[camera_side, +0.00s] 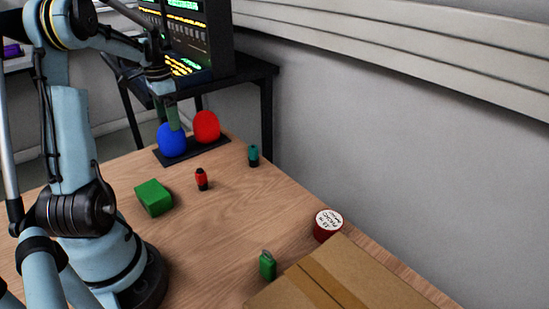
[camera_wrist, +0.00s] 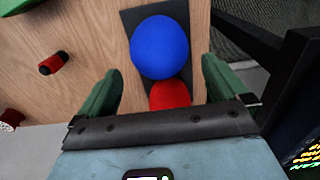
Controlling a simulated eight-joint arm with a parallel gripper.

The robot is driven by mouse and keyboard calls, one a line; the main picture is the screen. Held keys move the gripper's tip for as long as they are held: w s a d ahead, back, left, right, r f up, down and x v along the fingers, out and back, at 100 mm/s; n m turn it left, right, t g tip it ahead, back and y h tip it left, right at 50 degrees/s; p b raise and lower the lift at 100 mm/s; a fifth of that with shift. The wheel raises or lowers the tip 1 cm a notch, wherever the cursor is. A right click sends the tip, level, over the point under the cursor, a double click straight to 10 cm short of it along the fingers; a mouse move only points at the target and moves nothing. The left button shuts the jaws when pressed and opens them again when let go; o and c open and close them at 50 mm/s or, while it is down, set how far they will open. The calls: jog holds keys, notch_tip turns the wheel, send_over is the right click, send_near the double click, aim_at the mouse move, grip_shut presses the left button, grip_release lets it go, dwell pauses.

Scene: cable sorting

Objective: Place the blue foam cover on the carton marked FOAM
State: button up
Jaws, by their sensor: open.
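The blue foam cover (camera_side: 172,141) is a rounded ball shape on a dark base plate at the back left of the table. In the wrist view the blue foam cover (camera_wrist: 160,46) lies between and just beyond my finger tips. My gripper (camera_side: 174,116) has green fingers and is right above the cover in the side view. In the wrist view my gripper (camera_wrist: 160,68) is open, one finger either side, with nothing held. A brown taped carton (camera_side: 385,275) stands at the table's front right; no FOAM marking can be read on it.
A red foam cover (camera_side: 206,126) stands beside the blue one on the dark plate (camera_side: 170,158). A green block (camera_side: 153,198), a small red piece (camera_side: 201,180), a teal piece (camera_side: 253,155), a green item (camera_side: 267,265) and a labelled red tin (camera_side: 328,225) stand on the table.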

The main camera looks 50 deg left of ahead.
aim_at(171, 138)
jog(key=shift+s+f, duration=0.15)
jog(key=shift+f, duration=2.65)
jog(key=c, duration=1)
